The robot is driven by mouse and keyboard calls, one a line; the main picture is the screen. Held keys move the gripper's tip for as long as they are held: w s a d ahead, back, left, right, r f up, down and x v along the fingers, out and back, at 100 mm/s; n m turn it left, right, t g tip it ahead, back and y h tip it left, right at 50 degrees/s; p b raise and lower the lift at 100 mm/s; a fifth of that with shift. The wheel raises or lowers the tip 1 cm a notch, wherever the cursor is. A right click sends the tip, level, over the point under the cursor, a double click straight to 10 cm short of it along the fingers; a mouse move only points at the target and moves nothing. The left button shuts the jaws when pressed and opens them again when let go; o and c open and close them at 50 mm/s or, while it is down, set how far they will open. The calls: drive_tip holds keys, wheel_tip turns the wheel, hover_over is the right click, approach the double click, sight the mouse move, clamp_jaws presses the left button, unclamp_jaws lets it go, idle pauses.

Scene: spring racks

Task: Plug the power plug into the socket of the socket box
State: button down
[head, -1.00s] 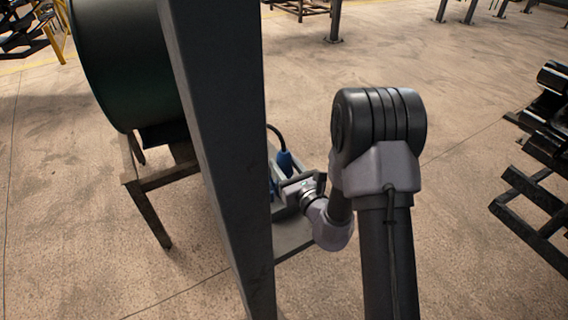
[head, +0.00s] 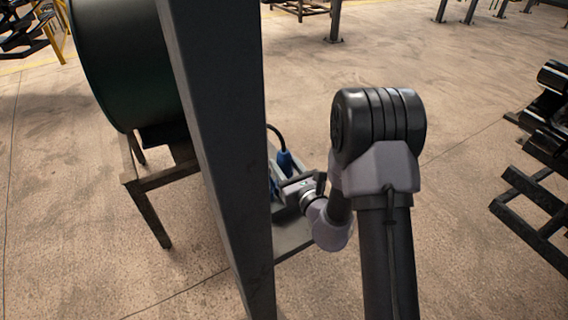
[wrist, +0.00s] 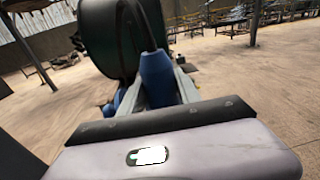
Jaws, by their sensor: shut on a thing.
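The blue power plug (head: 285,161), with a black cable rising from its top, stands in my gripper (head: 286,183), beside the dark post. In the wrist view the plug (wrist: 157,78) sits upright between the two grey fingers of my gripper (wrist: 160,97), which are shut on it. Another blue part (wrist: 126,100) shows low to the left behind the fingers. It may belong to the socket box, but most of it is hidden. In the head view the post and my arm cover much of that place, so I cannot see the socket or whether the plug touches it.
A thick dark post (head: 222,150) stands just left of my gripper. A grey plate (head: 290,238) lies below the gripper. A large dark green drum (head: 125,65) on a metal stand (head: 150,210) is at the left. Black racks (head: 540,200) stand at the right. The floor between is clear.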

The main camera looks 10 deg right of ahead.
drive_tip(key=shift+f+b, duration=1.9)
drive_tip(key=shift+f, duration=0.4)
drive_tip(key=c, duration=0.8)
unclamp_jaws()
drive_tip(key=shift+o, duration=0.2)
